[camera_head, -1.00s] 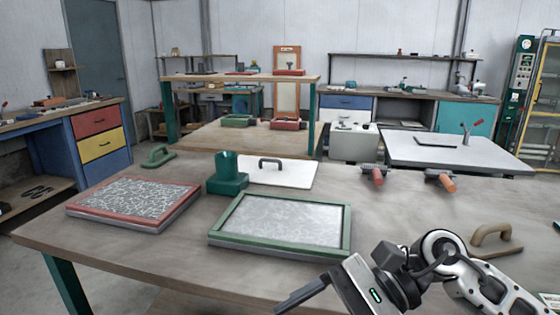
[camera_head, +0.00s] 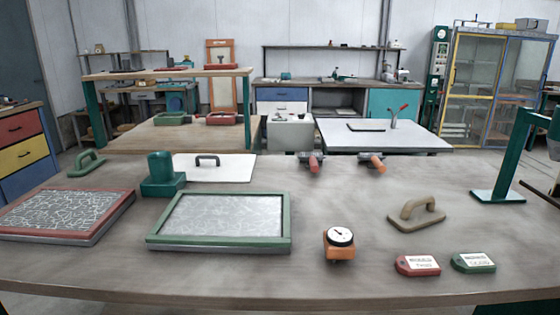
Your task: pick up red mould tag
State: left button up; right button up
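The red mould tag (camera_head: 417,265) lies flat near the front edge of the workbench, right of centre, with a white label on its face. A green tag (camera_head: 473,262) of the same shape lies just to its right, apart from it. Neither of my grippers shows in the current head view, so their state and their distance from the tag cannot be seen. Nothing covers the red tag.
An orange gauge (camera_head: 339,243) stands left of the red tag. A brown-handled float (camera_head: 417,213) lies behind it. The green-framed mould (camera_head: 220,221) and red-framed mould (camera_head: 65,214) lie to the left. A green stand (camera_head: 498,196) is at right. Bare bench (camera_head: 350,291) surrounds the tag.

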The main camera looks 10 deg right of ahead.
aim_at(413, 265)
jog(key=z, duration=1.65)
jog(key=k, duration=0.5)
jog(key=z, duration=0.85)
jog(key=i, duration=0.85)
jog(key=u, duration=1.8)
